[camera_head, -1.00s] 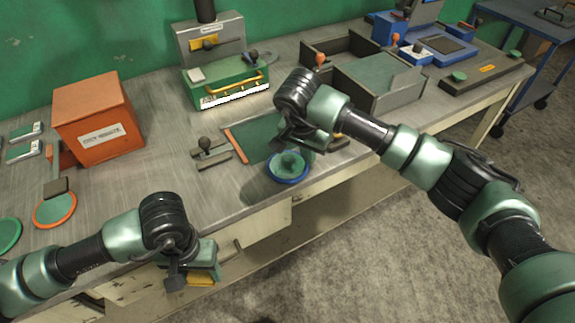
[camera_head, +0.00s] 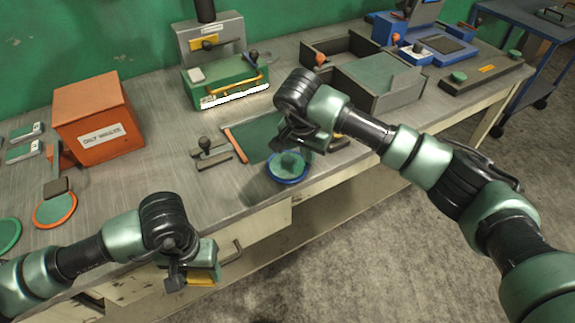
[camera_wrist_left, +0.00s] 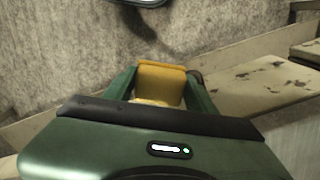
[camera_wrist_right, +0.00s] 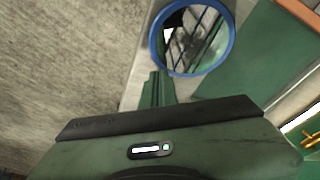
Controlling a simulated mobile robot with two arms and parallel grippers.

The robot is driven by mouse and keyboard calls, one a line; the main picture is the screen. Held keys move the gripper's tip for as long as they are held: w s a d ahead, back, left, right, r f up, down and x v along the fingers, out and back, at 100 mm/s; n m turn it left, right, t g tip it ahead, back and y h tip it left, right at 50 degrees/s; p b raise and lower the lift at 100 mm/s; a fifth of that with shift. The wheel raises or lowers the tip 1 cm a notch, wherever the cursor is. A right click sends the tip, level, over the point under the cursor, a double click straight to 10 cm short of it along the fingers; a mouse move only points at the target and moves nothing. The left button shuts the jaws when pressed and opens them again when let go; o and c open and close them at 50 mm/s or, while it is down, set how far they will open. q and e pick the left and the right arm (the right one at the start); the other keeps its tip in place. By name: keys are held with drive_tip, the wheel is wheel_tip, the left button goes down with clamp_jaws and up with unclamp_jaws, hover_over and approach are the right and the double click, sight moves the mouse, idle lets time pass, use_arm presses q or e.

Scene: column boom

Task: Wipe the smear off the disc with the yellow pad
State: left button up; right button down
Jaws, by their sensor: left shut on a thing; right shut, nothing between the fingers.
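The yellow pad (camera_head: 201,279) is held in my left gripper (camera_head: 203,272) in front of the table's near edge; the left wrist view shows the pad (camera_wrist_left: 160,85) between both fingers. A blue-rimmed disc (camera_head: 288,175) lies near the table's front edge. In the right wrist view the disc (camera_wrist_right: 210,45) has a shiny face with a dark blotch and dark lines; I cannot tell smear from reflection. My right gripper (camera_wrist_right: 155,82) is shut and empty, its fingertips close to the disc's rim. Contact with it cannot be told.
An orange box (camera_head: 98,120) stands at the left. An orange-rimmed disc (camera_head: 55,210) and a green disc (camera_head: 8,234) lie near it. A black-knobbed block (camera_head: 208,152) sits left of a green mat (camera_head: 255,138). A green fixture (camera_head: 226,82) and grey trays (camera_head: 372,85) stand behind.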

use_arm(q)
drive_tip(key=shift+f+b, duration=0.4)
drive_tip(key=shift+f, duration=0.05)
use_arm(e)
drive_tip(key=shift+f, duration=0.45)
